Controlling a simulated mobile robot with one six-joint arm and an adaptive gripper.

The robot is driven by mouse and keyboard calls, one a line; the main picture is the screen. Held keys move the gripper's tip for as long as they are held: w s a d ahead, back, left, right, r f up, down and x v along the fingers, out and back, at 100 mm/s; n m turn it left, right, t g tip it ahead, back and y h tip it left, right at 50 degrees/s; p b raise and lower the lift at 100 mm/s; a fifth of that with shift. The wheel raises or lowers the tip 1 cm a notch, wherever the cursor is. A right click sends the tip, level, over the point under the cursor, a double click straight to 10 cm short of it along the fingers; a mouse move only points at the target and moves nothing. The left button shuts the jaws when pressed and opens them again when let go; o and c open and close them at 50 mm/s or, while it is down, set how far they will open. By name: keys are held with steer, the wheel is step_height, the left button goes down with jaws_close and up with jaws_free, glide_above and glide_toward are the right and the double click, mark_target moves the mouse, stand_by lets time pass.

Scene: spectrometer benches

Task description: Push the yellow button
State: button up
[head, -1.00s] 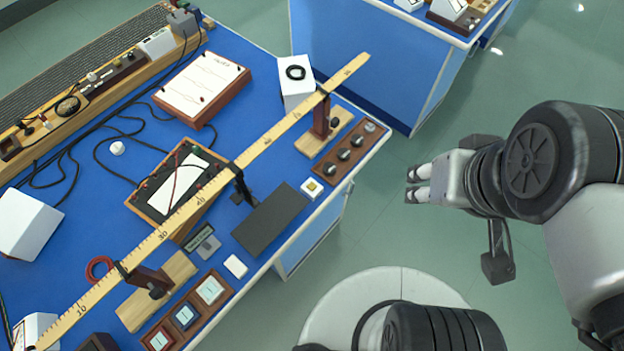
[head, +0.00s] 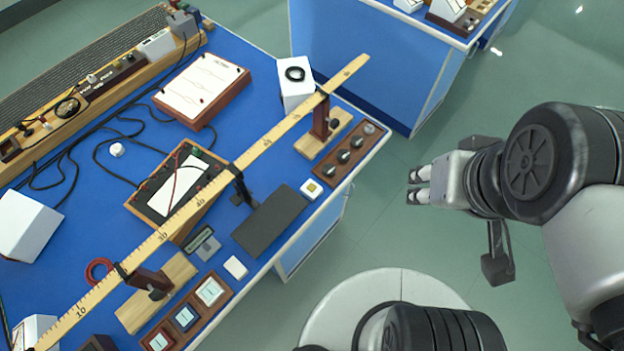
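The box sits near the right front edge of the blue bench, between the dark grey plate and the brown strip with knobs. My gripper (head: 411,186) is to the right of the bench, over the floor, apart from the button. Its two fingers point left toward the bench, with a narrow gap between them and nothing held.
A long wooden ruler (head: 268,141) crosses above the bench on stands. A dark grey plate (head: 270,220) lies left of the button. A brown strip with knobs (head: 352,155) is just behind it. The space between my gripper and the bench edge looks clear.

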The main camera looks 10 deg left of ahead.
jaws_close()
stand_by(1.4)
